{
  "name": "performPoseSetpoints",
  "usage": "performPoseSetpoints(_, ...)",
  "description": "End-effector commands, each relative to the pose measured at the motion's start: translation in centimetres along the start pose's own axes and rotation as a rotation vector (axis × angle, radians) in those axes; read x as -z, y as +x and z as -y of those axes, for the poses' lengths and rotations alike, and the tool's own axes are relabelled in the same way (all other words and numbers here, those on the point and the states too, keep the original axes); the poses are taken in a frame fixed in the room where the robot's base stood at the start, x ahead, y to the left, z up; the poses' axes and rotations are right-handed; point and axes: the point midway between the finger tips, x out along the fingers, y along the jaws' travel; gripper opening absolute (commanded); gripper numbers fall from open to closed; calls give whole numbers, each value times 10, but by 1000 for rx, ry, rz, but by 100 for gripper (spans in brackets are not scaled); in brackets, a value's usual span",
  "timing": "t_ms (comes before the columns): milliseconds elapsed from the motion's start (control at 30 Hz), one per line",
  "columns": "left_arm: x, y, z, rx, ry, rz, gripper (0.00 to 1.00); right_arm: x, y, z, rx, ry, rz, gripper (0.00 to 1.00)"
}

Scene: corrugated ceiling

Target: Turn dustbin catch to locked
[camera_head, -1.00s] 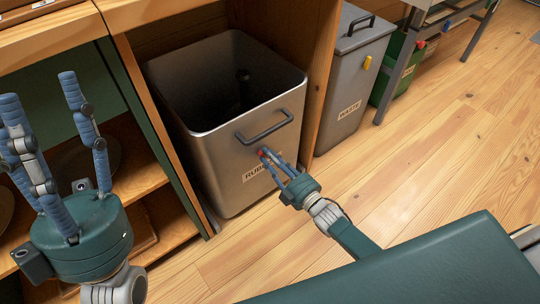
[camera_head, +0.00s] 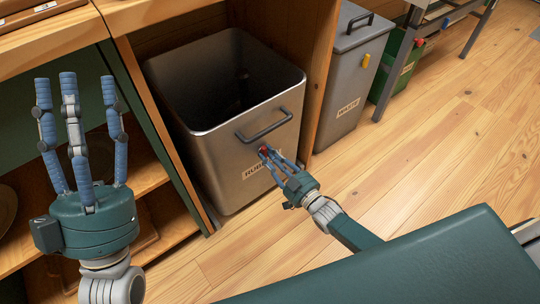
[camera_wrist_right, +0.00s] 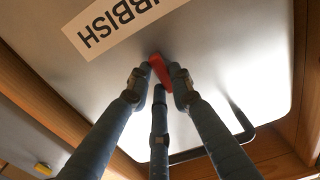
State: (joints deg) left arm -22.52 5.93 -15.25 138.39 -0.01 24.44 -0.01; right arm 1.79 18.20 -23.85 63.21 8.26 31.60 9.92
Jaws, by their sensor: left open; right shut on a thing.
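The dustbin (camera_head: 225,148) is an open-topped grey metal bin inside a wooden cabinet, with a dark bar handle (camera_head: 265,128) and a label reading RUBBISH (camera_wrist_right: 112,18). Its red catch (camera_wrist_right: 161,73) sits on the front face, between label and handle. My right gripper (camera_head: 268,152) is at the front of the bin, its fingers shut on the red catch. In the right wrist view the fingers (camera_wrist_right: 160,85) close around the catch from both sides, with part of the red showing between them. My left gripper (camera_head: 78,80) is open and empty, fingers pointing up, left of the bin.
A grey lidded bin labelled WASTE (camera_head: 350,85) with a yellow catch (camera_head: 366,60) stands to the right, beyond a wooden panel. A green crate (camera_head: 397,72) is past it. Wooden shelves (camera_head: 150,180) are at left. The plank floor (camera_head: 450,150) is clear at right.

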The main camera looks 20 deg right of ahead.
Motion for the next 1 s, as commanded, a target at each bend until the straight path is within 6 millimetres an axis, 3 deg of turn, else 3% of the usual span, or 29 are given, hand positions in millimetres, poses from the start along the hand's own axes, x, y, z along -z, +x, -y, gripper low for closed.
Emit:
performPoseSetpoints(533, -1, 0, 0, 0, 1, 6, 54, -1, 0, 0, 0, 25, 3, 0)
performPoseSetpoints(567, -1, 0, 0, 0, 1, 6, 54, -1, 0, 0, 0, 25, 3, 24)
performPoseSetpoints(633, -1, 0, 0, 0, 1, 6, 54, -1, 0, 0, 0, 25, 3, 38)
performPoseSetpoints(1000, -3, -1, 1, 1, 2, 11, 54, -1, -4, 0, 0, 23, 2, 40)
